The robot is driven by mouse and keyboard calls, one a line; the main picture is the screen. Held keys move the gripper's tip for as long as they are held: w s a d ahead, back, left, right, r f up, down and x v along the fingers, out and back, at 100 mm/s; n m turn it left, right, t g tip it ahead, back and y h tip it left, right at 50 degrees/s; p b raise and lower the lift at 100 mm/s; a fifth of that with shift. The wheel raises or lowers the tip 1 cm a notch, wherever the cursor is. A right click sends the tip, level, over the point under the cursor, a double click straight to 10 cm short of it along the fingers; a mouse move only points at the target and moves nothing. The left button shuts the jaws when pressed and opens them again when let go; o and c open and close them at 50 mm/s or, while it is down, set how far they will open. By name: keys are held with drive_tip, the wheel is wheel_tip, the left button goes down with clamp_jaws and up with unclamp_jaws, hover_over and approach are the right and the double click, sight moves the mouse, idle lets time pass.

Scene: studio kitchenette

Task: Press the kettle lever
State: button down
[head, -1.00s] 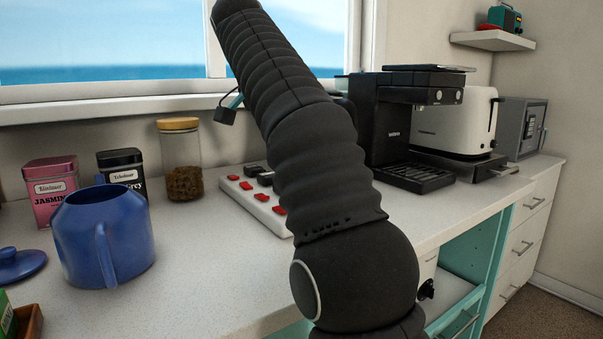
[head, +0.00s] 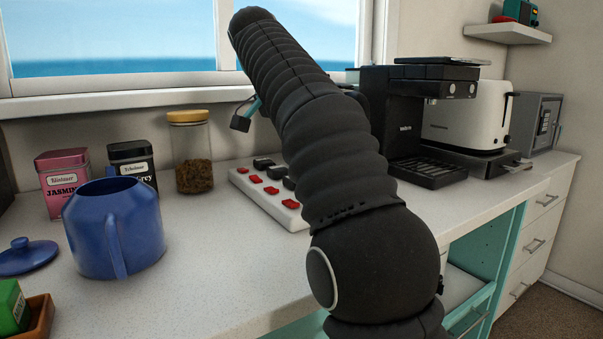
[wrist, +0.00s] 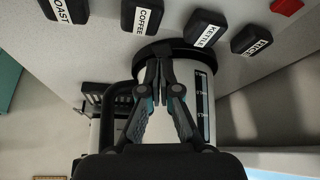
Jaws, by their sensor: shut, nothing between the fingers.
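My gripper (wrist: 165,68) is shut and empty in the wrist view. Its fingertips overlap a white cylindrical body with a black base ring, which looks like the kettle (wrist: 182,95). A dark gauge strip runs along the kettle's side, and a black curved part like a handle is to its left. I cannot tell whether the fingers touch it, and I cannot make out the lever. A black plug labelled KETTLE (wrist: 203,28) sits above the gripper in that view. In the head view my arm hides the kettle and most of the gripper.
A white power strip (head: 246,188) with red switches and black plugs lies behind my arm. A blue pot (head: 115,235), tins and a glass jar (head: 191,155) stand left. A coffee machine (head: 405,125) and toaster (head: 465,112) stand right.

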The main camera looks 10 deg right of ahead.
drive_tip(key=shift+x, duration=1.85)
